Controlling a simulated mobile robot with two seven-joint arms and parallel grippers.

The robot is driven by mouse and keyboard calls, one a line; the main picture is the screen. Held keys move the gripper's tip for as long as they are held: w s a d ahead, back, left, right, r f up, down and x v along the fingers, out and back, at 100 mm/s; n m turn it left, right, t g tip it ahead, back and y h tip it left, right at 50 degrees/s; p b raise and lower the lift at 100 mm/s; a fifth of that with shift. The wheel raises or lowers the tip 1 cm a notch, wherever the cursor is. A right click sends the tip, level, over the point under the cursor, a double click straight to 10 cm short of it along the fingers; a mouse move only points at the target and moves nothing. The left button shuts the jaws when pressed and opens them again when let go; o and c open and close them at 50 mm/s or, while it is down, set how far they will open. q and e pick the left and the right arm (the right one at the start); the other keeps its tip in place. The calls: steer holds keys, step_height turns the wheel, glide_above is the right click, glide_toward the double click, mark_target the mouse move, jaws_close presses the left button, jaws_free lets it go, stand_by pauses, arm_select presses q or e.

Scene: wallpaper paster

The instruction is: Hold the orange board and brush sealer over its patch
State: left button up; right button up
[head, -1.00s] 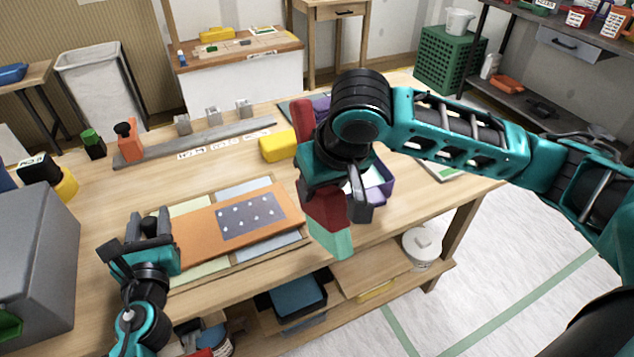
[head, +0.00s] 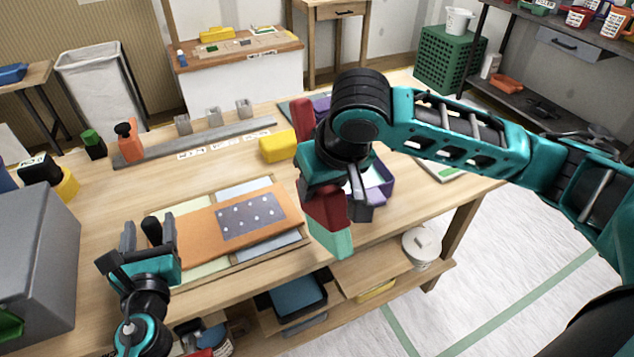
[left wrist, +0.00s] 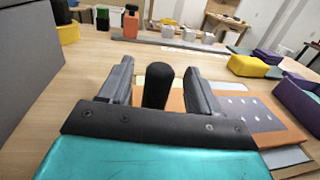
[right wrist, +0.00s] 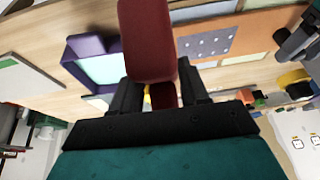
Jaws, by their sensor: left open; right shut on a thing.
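The orange board (head: 190,236) lies flat on the bench, with a grey, white-dotted patch (head: 252,216) on its top. A black knob (left wrist: 158,85) stands near the board's left end. My left gripper (head: 148,232) is open, with its fingers on either side of the knob, apart from it. My right gripper (right wrist: 168,95) is shut on a brush with a dark red handle (right wrist: 148,40). In the head view, the brush's mint-green end (head: 331,240) hangs down to the right of the board, off the patch. A purple tray (head: 386,190) with pale green contents is partly hidden behind my right gripper.
A yellow block (head: 277,147) sits behind the board. A grey rail (head: 200,142) with small metal blocks and an orange bottle (head: 129,142) stand at the back. A grey box (head: 38,250) stands at the left. The bench between board and rail is clear.

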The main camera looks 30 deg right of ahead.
arm_select(q)
steer(key=shift+w, duration=0.1)
stand_by(0.4)
steer(key=shift+w+d, duration=0.15)
steer(key=shift+w, duration=0.65)
jaws_close()
steer(key=shift+f, duration=0.1)
stand_by(0.8)
